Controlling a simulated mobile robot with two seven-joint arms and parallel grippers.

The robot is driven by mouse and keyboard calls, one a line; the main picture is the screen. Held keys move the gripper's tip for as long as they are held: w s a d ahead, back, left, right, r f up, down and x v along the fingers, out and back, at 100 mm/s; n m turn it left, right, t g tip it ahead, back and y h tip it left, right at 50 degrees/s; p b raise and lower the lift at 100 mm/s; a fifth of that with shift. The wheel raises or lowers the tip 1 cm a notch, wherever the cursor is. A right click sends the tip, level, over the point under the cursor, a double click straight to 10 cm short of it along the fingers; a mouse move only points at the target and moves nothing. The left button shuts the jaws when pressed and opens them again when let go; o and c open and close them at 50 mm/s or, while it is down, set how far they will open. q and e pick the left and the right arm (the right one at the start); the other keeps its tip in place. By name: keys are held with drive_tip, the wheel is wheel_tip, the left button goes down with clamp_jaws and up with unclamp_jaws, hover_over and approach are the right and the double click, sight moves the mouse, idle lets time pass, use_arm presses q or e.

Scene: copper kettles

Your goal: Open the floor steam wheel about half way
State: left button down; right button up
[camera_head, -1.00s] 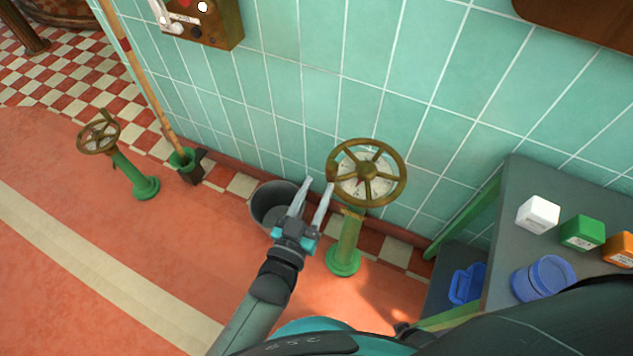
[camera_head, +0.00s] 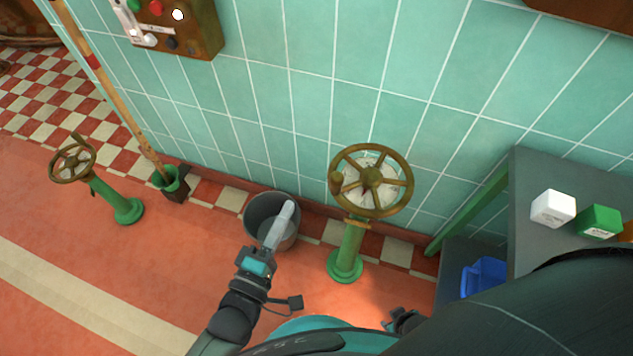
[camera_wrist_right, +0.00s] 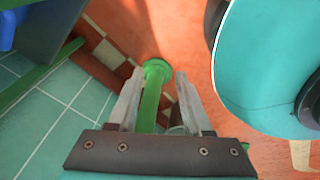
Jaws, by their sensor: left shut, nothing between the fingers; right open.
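A brass handwheel (camera_head: 371,183) with a pale dial under its spokes tops a green floor post (camera_head: 349,250) by the tiled wall. A second brass wheel (camera_head: 72,160) stands on a leaning green post at far left. My left gripper (camera_head: 285,212) is shut and empty, over the grey bucket, left of the nearer wheel and apart from it. In the right wrist view, my right gripper (camera_wrist_right: 158,82) is open. A green post (camera_wrist_right: 150,105) shows between its fingers, beyond them; I cannot tell the distance. No wheel shows in that view.
The grey bucket (camera_head: 262,213) stands left of the nearer post. A dark table (camera_head: 535,250) at right carries a white box (camera_head: 553,208) and a green box (camera_head: 599,221). A blue container (camera_head: 484,277) sits below. A control box (camera_head: 175,25) hangs on the wall.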

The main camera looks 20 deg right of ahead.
use_arm(q)
drive_tip(key=w+d+b, duration=0.2)
drive_tip(key=w+d, duration=0.2)
drive_tip(key=d, duration=0.4)
drive_tip(key=shift+w+b, duration=0.15)
drive_tip(key=shift+b, duration=0.15)
use_arm(e)
drive_tip(key=shift+w+a+r, duration=0.15)
drive_tip(key=shift+w+a, duration=0.35)
drive_tip(key=shift+w, duration=0.25)
drive_tip(key=shift+w+a+r, duration=0.1)
drive_tip(key=shift+w+a, duration=0.35)
drive_tip(key=shift+w, duration=0.35)
drive_tip(key=shift+w+a+r, duration=0.15)
drive_tip(key=shift+w+a, duration=0.35)
drive_tip(key=shift+w, duration=0.25)
use_arm(q)
drive_tip(key=shift+s+d+p, duration=0.2)
drive_tip(key=shift+s+p, duration=0.55)
drive_tip(key=shift+s, duration=0.35)
use_arm(e)
drive_tip(key=shift+s+d+f, duration=0.25)
drive_tip(key=shift+s+d, duration=0.25)
drive_tip(key=shift+s, duration=0.2)
drive_tip(key=shift+s+d+f, duration=0.2)
drive_tip(key=shift+s+d, duration=0.25)
drive_tip(key=shift+s, duration=0.2)
